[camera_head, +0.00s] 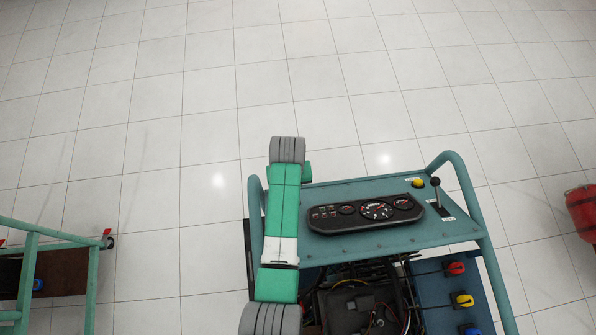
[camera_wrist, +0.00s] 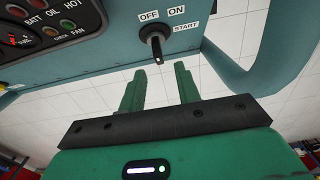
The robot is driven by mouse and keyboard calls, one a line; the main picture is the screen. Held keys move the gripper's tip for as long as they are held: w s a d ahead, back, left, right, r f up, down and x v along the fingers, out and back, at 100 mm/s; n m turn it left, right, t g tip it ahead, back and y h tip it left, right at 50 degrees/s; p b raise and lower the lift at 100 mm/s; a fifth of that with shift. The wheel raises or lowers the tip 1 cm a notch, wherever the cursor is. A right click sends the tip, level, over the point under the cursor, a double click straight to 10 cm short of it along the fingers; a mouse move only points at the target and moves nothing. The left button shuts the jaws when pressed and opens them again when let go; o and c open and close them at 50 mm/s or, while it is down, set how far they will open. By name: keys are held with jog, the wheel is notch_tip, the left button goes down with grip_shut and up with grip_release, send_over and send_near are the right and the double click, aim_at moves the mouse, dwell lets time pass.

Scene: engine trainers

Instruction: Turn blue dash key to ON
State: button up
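The dash key (camera_wrist: 156,42) is a dark key in a round switch on the blue-green dash panel (camera_wrist: 110,47) in the wrist view. Labels OFF, ON and START stand around the switch. The key sticks out toward my gripper; I cannot tell which label it is set to. My gripper (camera_wrist: 160,82) is open, with its two green fingers apart and nothing between them. The fingertips are just below the key in the picture, and I see no contact.
The gauge cluster (camera_head: 367,212) sits on the trainer's top panel, with a black-knobbed lever (camera_head: 436,184) and a yellow knob (camera_head: 418,182) to its right. The tube frame (camera_head: 458,175) rises beside them. Another trainer (camera_head: 55,240) stands left, and a red cylinder (camera_head: 582,212) right.

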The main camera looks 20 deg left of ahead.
notch_tip(320, 180, down, 6)
jog(key=shift+f+b, duration=0.1)
jog(key=shift+b, duration=0.35)
jog(key=shift+d, duration=0.1)
jog(key=shift+c, duration=0.2)
grip_shut()
